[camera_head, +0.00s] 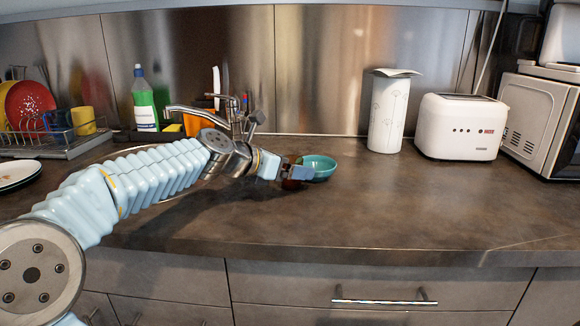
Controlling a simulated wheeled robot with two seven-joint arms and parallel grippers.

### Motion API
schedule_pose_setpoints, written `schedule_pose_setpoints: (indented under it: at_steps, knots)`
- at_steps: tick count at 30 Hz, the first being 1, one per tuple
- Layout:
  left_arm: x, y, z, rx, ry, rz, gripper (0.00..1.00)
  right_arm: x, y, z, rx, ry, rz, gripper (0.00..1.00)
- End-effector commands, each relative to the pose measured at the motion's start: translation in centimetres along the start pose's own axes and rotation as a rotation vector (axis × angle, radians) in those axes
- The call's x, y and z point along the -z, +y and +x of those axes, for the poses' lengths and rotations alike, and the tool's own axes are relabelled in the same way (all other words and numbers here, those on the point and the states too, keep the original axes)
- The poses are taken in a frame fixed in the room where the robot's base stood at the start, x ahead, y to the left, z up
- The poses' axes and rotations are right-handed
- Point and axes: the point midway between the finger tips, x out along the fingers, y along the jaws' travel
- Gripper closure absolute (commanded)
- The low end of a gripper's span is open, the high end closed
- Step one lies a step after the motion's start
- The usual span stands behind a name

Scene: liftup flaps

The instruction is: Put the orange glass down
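My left arm comes in from the left, and its gripper (297,173) is low over the counter, right beside a teal bowl (320,166). A small dark reddish-brown thing (290,184) shows at the fingers, mostly hidden by them. It may be the orange glass, but I cannot tell for sure, nor whether it touches the counter. The fingers are too small and covered to show if they are shut on it. The teal bowl stands upright on the counter. My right gripper is not in view.
A white canister (388,112), white toaster (460,127) and microwave (542,122) stand at the back right. A dish rack (58,147), green bottle (144,103) and tap (190,110) are at left. The front and right counter (400,205) is clear.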

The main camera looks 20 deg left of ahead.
Motion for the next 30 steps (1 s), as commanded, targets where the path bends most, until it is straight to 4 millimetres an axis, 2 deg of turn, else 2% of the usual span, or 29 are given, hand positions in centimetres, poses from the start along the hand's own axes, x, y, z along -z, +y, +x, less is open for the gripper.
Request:
schedule_pose_setpoints:
  at_steps: [5,8,15,19,24,30]
  knots:
    - [0.0,0.0,-1.0,-0.001,-0.001,0.001,0.14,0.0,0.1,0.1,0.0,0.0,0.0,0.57]
    - [0.1,0.1,-2.7,-0.003,-0.001,0.0,0.14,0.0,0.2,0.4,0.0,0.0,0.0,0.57]
    - [0.0,0.0,-8.3,-0.003,-0.001,0.002,0.14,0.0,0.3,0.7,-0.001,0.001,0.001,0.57]
    - [0.0,0.0,-10.5,-0.002,-0.001,0.001,0.14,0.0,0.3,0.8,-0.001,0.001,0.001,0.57]
    - [0.0,0.0,-11.9,0.0,0.0,0.0,0.14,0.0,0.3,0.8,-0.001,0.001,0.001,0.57]
    - [0.0,0.0,-12.1,0.0,0.0,0.0,0.14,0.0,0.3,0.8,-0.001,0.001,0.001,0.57]
